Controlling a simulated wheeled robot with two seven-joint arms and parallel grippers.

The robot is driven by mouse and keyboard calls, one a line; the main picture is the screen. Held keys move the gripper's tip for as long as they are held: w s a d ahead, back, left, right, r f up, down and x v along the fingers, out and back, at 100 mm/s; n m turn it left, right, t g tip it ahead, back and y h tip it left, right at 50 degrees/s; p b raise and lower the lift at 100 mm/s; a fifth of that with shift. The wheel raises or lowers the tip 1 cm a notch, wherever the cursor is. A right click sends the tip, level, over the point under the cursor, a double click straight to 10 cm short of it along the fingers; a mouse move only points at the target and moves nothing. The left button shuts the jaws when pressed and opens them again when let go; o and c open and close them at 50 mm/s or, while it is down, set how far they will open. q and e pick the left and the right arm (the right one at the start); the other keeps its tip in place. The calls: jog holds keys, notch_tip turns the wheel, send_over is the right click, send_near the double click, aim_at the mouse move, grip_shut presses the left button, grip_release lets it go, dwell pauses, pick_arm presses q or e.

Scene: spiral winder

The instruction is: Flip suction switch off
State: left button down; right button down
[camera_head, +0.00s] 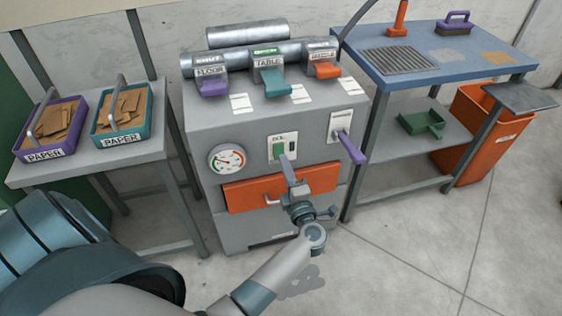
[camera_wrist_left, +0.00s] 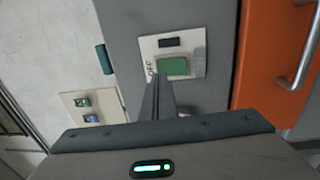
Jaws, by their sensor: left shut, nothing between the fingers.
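A green switch (camera_head: 279,151) sits on a pale plate on the front of the grey machine (camera_head: 310,118). Its label is too small to read surely in the head view. In the left wrist view the green switch (camera_wrist_left: 172,67) shows close up, with a dark label strip above it and sideways OFF lettering on its left. My left gripper (camera_head: 286,163) is shut and empty, its tips at the switch's lower part in the head view. In the left wrist view the closed fingers (camera_wrist_left: 155,88) reach the plate's lower edge; contact cannot be told. My right gripper is not in view.
An orange drawer (camera_head: 245,195) lies just below the switch, a gauge (camera_head: 227,160) to its left and a purple lever (camera_head: 350,147) to its right. Several coloured levers line the machine's top. A side table (camera_head: 95,163) and a blue workbench (camera_head: 437,66) flank it.

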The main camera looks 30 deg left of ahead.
pick_arm(q)
jog(key=r+v, duration=0.2)
jog(key=v, duration=0.8)
jog(key=shift+b, duration=0.35)
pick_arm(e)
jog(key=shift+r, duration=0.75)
